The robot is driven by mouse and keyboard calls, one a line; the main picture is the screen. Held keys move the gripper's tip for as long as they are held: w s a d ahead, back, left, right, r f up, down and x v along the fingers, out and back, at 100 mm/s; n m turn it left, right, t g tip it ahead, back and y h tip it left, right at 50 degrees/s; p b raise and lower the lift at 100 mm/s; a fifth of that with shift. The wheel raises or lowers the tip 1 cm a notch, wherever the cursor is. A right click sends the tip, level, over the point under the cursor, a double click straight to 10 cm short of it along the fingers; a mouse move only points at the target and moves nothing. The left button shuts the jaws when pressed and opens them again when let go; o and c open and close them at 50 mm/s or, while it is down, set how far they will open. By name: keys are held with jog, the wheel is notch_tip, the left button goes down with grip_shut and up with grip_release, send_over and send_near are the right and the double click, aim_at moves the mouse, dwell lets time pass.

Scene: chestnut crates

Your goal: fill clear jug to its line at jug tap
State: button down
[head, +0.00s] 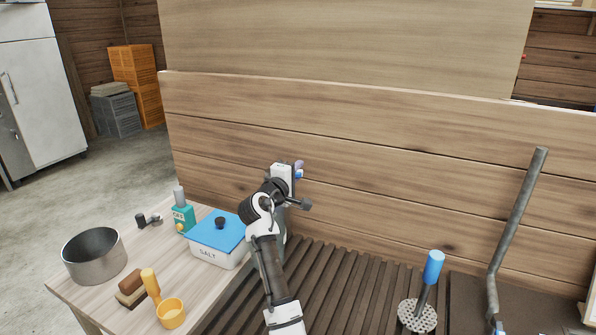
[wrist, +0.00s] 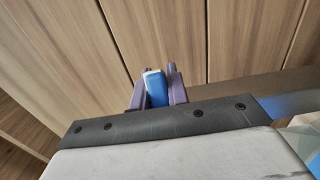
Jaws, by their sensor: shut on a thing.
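My gripper (head: 298,171) is up against the plank wall, beyond the slatted rack. In the wrist view its two purple fingers (wrist: 158,88) are closed around a small blue piece (wrist: 155,88). A bit of the blue piece also shows at the fingers in the head view (head: 299,174). I cannot tell whether it is part of a tap or a handle. My arm hides what lies under and behind the gripper. I cannot make out a clear jug, its line or any water in either view.
A side table (head: 150,262) at left holds a salt box (head: 216,256) with a blue lid, a metal pot (head: 93,272), a green bottle (head: 183,219), a brush (head: 131,287) and a yellow scoop (head: 171,314). At right are a blue-handled perforated tool (head: 433,268) and a bent grey pipe (head: 518,207).

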jog(key=shift+w+r+n+t+y+p, duration=0.15)
jog(key=shift+w+n+t+y+p, duration=0.15)
jog(key=shift+w+n+t+y, duration=0.4)
jog(key=shift+s+g, duration=0.25)
jog(key=shift+g, duration=0.05)
jog(key=c, duration=1.5)
grip_release()
jog(key=shift+o, duration=0.7)
jog(key=shift+a, duration=0.1)
jog(key=shift+s+f, duration=0.1)
jog(key=shift+f, duration=0.1)
